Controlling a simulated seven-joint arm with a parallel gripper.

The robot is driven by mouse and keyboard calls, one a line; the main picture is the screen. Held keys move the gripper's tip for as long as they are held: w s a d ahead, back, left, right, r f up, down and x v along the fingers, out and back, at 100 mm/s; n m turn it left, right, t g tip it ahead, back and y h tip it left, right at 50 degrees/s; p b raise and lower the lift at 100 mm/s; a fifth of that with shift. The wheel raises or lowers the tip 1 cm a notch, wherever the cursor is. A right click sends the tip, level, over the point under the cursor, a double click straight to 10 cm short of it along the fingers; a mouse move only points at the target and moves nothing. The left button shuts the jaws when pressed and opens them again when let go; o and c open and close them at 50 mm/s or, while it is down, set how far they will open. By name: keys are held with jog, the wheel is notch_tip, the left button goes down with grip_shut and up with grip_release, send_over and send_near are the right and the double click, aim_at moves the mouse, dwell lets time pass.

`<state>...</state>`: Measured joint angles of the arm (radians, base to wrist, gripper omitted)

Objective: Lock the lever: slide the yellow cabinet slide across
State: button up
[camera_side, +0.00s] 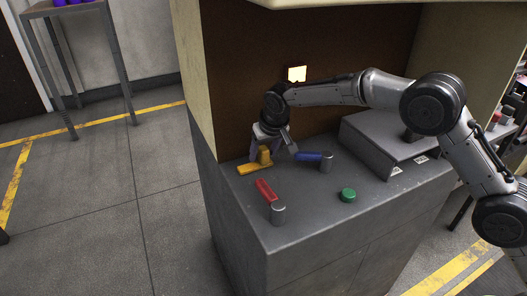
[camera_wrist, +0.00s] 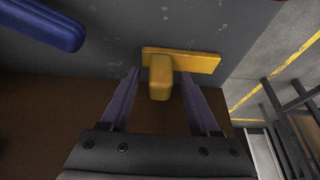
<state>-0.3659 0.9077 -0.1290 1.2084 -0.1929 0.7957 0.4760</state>
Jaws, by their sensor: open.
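The yellow cabinet slide is a flat yellow bar (camera_side: 248,169) with an upright yellow block (camera_side: 264,155) on it, at the left of the grey cabinet top in the side view. In the wrist view the bar (camera_wrist: 205,62) lies across the upper middle and the block (camera_wrist: 161,77) stands up from it. My gripper (camera_side: 268,158) is open, with its fingers pointing down. In the wrist view its fingers (camera_wrist: 160,83) lie on either side of the block, with a visible gap on each side. The blue lever (camera_side: 309,156) is on its grey post, right of the slide; its blue end (camera_wrist: 45,22) shows top left in the wrist view.
A red handle (camera_side: 265,190) on a grey post (camera_side: 278,213) and a green button (camera_side: 348,195) are nearer the front edge. A grey box (camera_side: 385,150) stands at the right. A lit yellowish square (camera_side: 297,74) is on the brown back wall (camera_side: 235,75). The front middle surface is clear.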

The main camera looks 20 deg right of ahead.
grip_shut()
dwell(0.3)
dwell(1.2)
